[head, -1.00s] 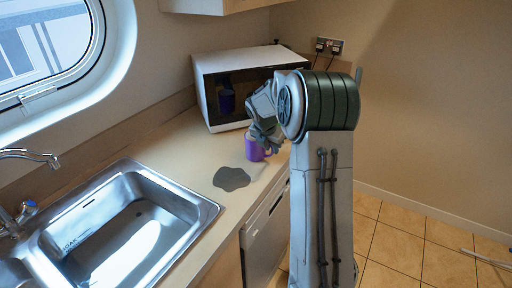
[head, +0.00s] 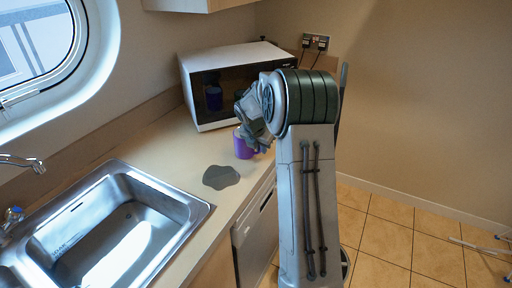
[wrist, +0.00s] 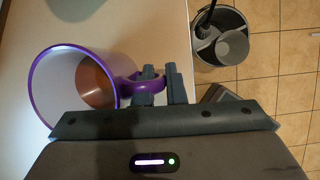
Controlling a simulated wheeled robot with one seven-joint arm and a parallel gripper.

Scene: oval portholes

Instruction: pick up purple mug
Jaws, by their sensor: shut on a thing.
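The purple mug (head: 243,149) is on the counter in front of the microwave, partly covered by my gripper (head: 258,142) in the head view. In the wrist view I look down into the mug (wrist: 36,88), with its purple rim, pale inside wall and brownish bottom. Its handle points right, towards my gripper (wrist: 160,82). The fingers are shut on the handle, one finger seen over the handle's outer end. I cannot tell if there is a gap under the mug.
A white microwave (head: 262,52) with a dark door stands behind the mug. A flat grey patch (head: 221,177) lies in front, then a steel sink (head: 150,215) to the left. The counter's right edge is close. A grey bin-like thing (wrist: 222,38) is beyond it on the tiled floor.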

